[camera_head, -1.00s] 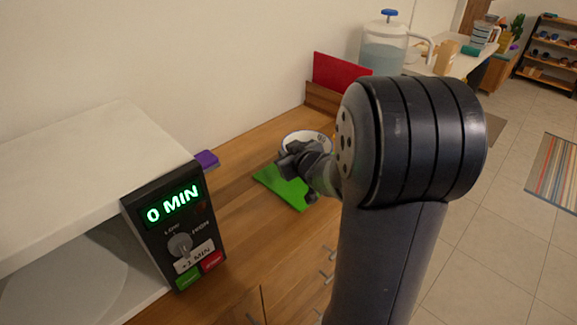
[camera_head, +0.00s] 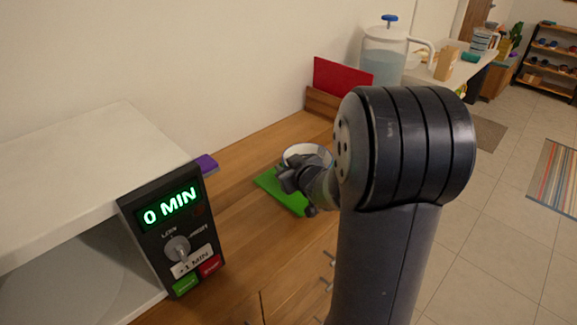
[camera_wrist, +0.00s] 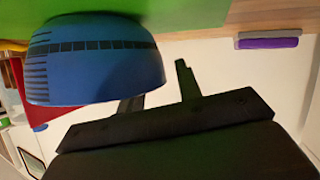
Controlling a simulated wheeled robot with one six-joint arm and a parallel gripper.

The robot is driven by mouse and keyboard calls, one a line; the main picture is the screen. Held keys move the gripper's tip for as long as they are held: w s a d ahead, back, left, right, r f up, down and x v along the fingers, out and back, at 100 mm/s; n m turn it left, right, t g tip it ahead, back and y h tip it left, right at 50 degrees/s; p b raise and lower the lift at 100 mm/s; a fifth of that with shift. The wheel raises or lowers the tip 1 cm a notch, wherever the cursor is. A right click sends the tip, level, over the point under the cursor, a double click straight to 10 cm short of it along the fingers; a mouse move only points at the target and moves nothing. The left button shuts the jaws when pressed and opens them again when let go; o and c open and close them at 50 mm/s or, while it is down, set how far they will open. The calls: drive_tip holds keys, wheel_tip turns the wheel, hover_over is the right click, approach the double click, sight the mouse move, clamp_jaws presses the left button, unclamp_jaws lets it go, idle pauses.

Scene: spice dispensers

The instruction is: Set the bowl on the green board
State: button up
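The green board (camera_head: 268,181) lies on the wooden counter, partly covered by my arm. The bowl (camera_head: 306,151) is upright over the board's far part, its pale inside showing and its lower part hidden behind my gripper (camera_head: 290,180). The wrist view shows its blue, black-striped outside (camera_wrist: 95,62), with its base against the green board (camera_wrist: 185,12), apparently resting on it. In that view my gripper (camera_wrist: 165,98) has its fingers apart. One finger stands clear beside the bowl; the other's tip is hidden behind the bowl's rim.
A microwave (camera_head: 178,225) reading 0 MIN stands at the left. A purple item (camera_head: 207,164) lies beside it. A red panel (camera_head: 340,76) in a wooden holder and a water dispenser (camera_head: 382,58) stand farther back. Bare counter (camera_head: 235,200) lies between the microwave and the board.

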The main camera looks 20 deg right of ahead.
drive_tip(key=shift+r, duration=0.1)
drive_tip(key=shift+s+r, duration=0.15)
drive_tip(key=shift+r, duration=0.1)
drive_tip(key=p+v, duration=0.3)
drive_tip(key=v, duration=0.8)
drive_tip(key=shift+s+p, duration=0.35)
drive_tip(key=shift+p, duration=0.05)
drive_tip(key=shift+c, duration=0.5)
